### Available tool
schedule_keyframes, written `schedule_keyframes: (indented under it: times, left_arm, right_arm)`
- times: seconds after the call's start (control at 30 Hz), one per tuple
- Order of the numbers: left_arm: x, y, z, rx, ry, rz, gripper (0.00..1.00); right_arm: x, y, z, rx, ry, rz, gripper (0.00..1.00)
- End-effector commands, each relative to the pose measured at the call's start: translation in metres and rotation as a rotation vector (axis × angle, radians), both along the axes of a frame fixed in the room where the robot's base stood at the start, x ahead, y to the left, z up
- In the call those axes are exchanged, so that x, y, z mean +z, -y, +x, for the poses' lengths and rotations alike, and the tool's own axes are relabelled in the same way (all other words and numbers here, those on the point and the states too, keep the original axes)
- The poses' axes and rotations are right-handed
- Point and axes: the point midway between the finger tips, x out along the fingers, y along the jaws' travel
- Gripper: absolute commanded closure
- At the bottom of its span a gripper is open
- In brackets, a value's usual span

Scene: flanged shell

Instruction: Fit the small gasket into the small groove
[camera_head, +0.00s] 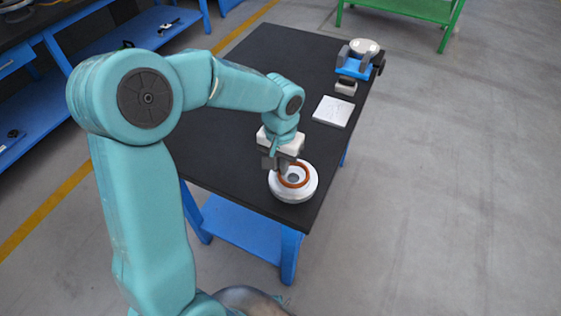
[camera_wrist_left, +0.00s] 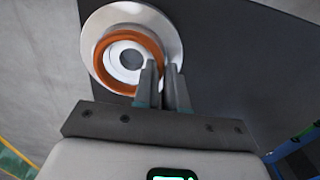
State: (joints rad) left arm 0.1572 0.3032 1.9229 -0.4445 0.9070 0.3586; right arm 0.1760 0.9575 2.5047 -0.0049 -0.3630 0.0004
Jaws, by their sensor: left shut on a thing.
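The small gasket is an orange-brown ring (camera_head: 304,182) over the white round flanged shell (camera_head: 299,194) near the table's front corner. The left wrist view also shows the gasket (camera_wrist_left: 100,55) and the pale shell (camera_wrist_left: 172,37). My left gripper (camera_head: 281,167) is shut on the gasket's near edge, and its two fingers (camera_wrist_left: 163,80) cover part of the ring in the wrist view. The ring sits around the shell's central opening, slightly off centre in the wrist view. I cannot tell whether it touches the shell or lies in the small groove. My right gripper is not in view.
The dark table top (camera_head: 235,135) is mostly clear. A white square plate (camera_head: 332,111) lies farther back, and a blue fixture (camera_head: 355,67) with a white round part stands at the far end. The table edge is close to the shell.

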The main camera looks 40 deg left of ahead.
Motion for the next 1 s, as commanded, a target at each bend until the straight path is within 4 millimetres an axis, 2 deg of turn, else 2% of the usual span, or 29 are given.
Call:
schedule_keyframes:
  times: [0.4, 0.43, 0.5, 0.83, 1.0]
  left_arm:
    - [-0.012, 0.0, 0.0, 0.0, 0.0, 0.0, 1.0]
    - [-0.011, 0.0, 0.0, 0.0, 0.0, 0.0, 0.82]
    - [-0.01, 0.0, 0.0, 0.0, 0.0, 0.0, 0.6]
    - [-0.008, 0.0, 0.0, 0.0, 0.0, 0.0, 0.59]
    - [0.016, 0.0, 0.001, 0.0, 0.004, 0.001, 0.59]
  right_arm:
    - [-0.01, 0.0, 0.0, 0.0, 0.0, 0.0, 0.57]
    - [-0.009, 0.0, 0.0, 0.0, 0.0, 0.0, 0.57]
    - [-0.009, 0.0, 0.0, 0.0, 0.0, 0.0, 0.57]
    - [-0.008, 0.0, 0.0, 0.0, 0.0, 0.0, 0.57]
    - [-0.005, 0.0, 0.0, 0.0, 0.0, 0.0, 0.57]
